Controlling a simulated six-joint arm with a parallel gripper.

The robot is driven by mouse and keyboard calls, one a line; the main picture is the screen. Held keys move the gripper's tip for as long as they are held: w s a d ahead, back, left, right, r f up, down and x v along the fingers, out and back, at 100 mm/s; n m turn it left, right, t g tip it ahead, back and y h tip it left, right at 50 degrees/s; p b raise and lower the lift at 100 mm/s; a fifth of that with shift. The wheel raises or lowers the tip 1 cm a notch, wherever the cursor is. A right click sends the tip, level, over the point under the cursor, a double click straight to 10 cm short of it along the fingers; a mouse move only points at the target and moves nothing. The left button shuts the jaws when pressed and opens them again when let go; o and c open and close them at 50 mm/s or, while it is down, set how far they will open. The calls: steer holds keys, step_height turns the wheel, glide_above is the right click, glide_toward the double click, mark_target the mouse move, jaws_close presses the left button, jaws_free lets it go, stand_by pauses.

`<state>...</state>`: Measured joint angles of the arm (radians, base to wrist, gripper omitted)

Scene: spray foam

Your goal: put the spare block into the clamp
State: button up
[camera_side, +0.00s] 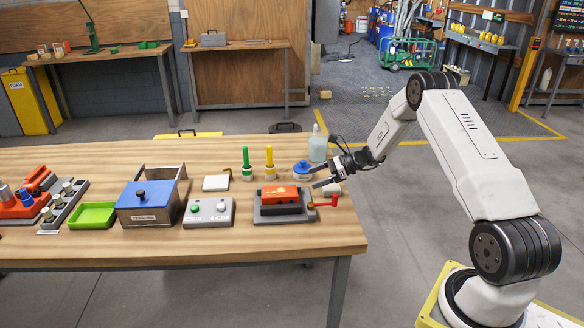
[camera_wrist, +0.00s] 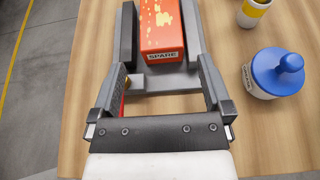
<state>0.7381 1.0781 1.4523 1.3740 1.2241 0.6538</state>
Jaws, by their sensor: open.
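The spare block (camera_side: 279,194) is orange-red with yellow patches and lies in the grey clamp (camera_side: 262,215). My gripper (camera_side: 316,176) is open and empty, above and to the right of the clamp. In the wrist view its fingers (camera_wrist: 161,78) are spread apart, with the block beyond their tips.
A blue-lidded pot (camera_side: 302,171) stands behind the clamp, close to my gripper. Green and yellow upright tools (camera_side: 269,163) stand further left. A button box (camera_side: 208,212), a blue-lidded metal box (camera_side: 148,203) and a green tray (camera_side: 93,215) fill the left. The bench front is clear.

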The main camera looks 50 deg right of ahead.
steer(key=shift+s+d+r, duration=0.25)
steer(key=shift+s+d, duration=0.2)
steer(key=shift+s, duration=0.05)
steer(key=shift+a, duration=0.1)
steer(key=a+n+g, duration=0.1)
steer(key=a, duration=0.1)
steer(key=s+a+r+n+g, duration=0.1)
steer(key=a+n, duration=0.1)
steer(key=a, duration=0.1)
steer(key=s+a+n+g, duration=0.1)
steer(key=a, duration=0.1)
steer(key=shift+a+r+n+g+h, duration=0.25)
steer(key=shift+a+n+g+h, duration=0.05)
steer(key=shift+a+g, duration=0.1)
steer(key=s+a+r+n+g+h, duration=0.1)
steer(key=s+a+r+n+h, duration=0.2)
steer(key=s+a+n, duration=0.5)
steer(key=s+a+r+n+g+h, duration=0.2)
steer(key=s+a+n+h, duration=0.3)
steer(key=n, duration=0.9)
steer(key=s+a+r, duration=0.1)
steer(key=s+a, duration=0.2)
steer(key=s, duration=0.2)
steer(key=shift+s+h, duration=0.2)
steer(key=shift+h, duration=0.2)
